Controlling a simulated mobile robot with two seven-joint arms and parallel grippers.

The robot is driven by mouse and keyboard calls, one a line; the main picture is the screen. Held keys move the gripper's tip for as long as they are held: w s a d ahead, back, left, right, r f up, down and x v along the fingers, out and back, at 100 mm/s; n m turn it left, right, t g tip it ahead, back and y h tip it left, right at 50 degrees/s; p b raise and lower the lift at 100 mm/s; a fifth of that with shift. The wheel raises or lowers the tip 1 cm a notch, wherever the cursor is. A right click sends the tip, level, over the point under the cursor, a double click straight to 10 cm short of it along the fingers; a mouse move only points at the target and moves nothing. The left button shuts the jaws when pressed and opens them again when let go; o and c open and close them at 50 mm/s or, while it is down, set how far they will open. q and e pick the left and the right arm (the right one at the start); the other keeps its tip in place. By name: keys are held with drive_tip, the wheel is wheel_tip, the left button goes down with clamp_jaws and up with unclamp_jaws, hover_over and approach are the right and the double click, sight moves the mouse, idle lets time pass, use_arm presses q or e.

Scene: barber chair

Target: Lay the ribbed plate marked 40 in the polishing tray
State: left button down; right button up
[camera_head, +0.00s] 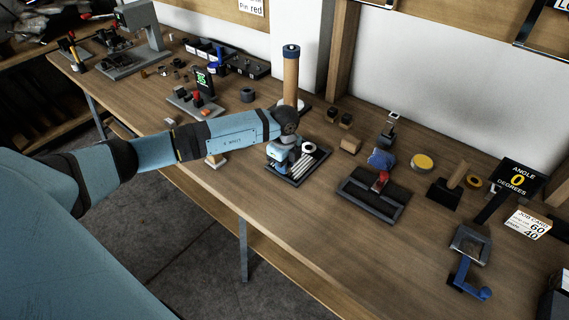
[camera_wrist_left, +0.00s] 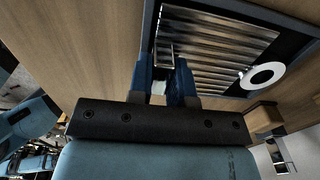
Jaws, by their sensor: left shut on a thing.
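A silver ribbed plate (camera_head: 303,165) lies in a dark shallow tray (camera_head: 287,178) near the table's middle. The plate (camera_wrist_left: 215,45) fills much of the wrist view, inside the dark rim of the tray (camera_wrist_left: 304,50). A white ring (camera_wrist_left: 263,76) is at the plate's right end. No number can be read on the plate. My left gripper (camera_head: 284,160) is low over the tray's left side. In the wrist view its blue fingers (camera_wrist_left: 167,78) are shut on a small upright metal piece at the plate's near edge. It seems part of the plate. My right gripper is not in view.
A tall wooden cylinder (camera_head: 291,78) stands behind my gripper. A dark tray (camera_head: 358,205) with a red-knobbed block lies to the right. A blue-and-grey bracket (camera_head: 468,272) and job card (camera_head: 527,225) are farther right. Bare table lies in front.

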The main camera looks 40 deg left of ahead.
use_arm(q)
drive_tip(key=c, duration=1)
unclamp_jaws()
drive_tip(key=shift+o, duration=0.2)
wheel_tip(320, 180, up, 14)
drive_tip(key=shift+s+f, duration=0.1)
